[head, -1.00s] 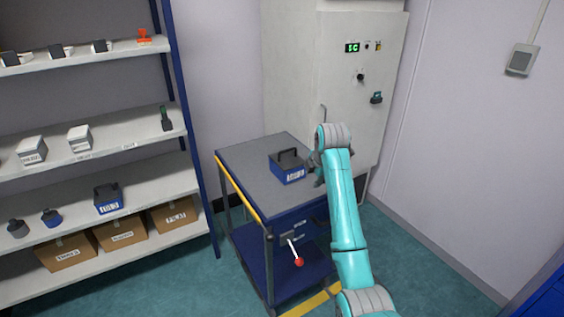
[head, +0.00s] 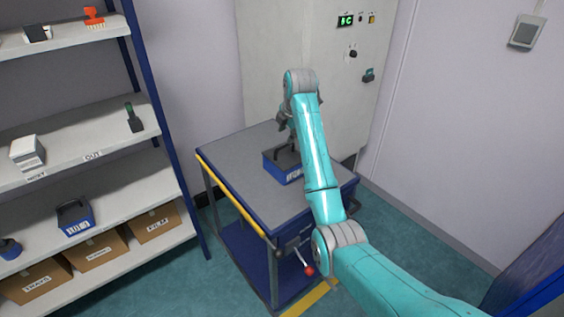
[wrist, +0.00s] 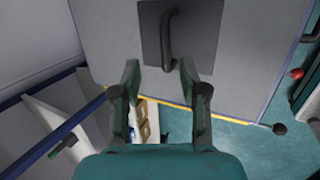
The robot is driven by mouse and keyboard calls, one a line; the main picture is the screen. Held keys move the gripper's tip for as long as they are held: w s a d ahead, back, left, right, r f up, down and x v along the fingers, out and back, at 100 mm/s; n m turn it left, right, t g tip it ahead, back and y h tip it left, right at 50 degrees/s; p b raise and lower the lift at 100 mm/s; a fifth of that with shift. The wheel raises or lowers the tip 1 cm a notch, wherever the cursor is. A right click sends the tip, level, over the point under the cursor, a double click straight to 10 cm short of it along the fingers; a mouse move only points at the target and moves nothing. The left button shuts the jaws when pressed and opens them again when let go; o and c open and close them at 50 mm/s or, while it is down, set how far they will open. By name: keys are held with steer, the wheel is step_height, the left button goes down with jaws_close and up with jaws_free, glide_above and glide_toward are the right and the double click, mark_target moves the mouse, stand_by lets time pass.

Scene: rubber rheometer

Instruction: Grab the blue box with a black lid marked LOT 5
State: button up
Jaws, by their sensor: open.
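A blue box with a black lid and handle (head: 280,168) sits on the grey top of the blue cart (head: 235,155). My arm covers part of it, and its white label is only partly visible and not readable now. In the wrist view its dark lid (wrist: 208,30) with the upright handle (wrist: 169,38) lies just ahead of the fingers. My gripper (wrist: 157,80) is open and empty, its fingertips near the handle's lower end, one to each side and apart from it. In the head view the gripper (head: 288,130) is above the box, partly hidden by my arm.
A similar blue box (head: 75,217) stands on the lower shelf at left, with cardboard boxes (head: 95,250) below. A grey cabinet (head: 300,60) stands behind the cart. A red-knobbed lever (head: 309,270) sticks out from the cart's front.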

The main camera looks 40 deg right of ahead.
mark_target(285, 146)
steer(key=x, duration=0.2)
steer(key=shift+w+f, duration=0.15)
steer(key=shift+f, duration=0.25)
steer(key=shift+s+x, duration=0.15)
steer(key=shift+x, duration=1.15)
steer(key=shift+s+x, duration=0.15)
steer(key=shift+x, duration=1.15)
steer(key=shift+f, duration=0.15)
jaws_close()
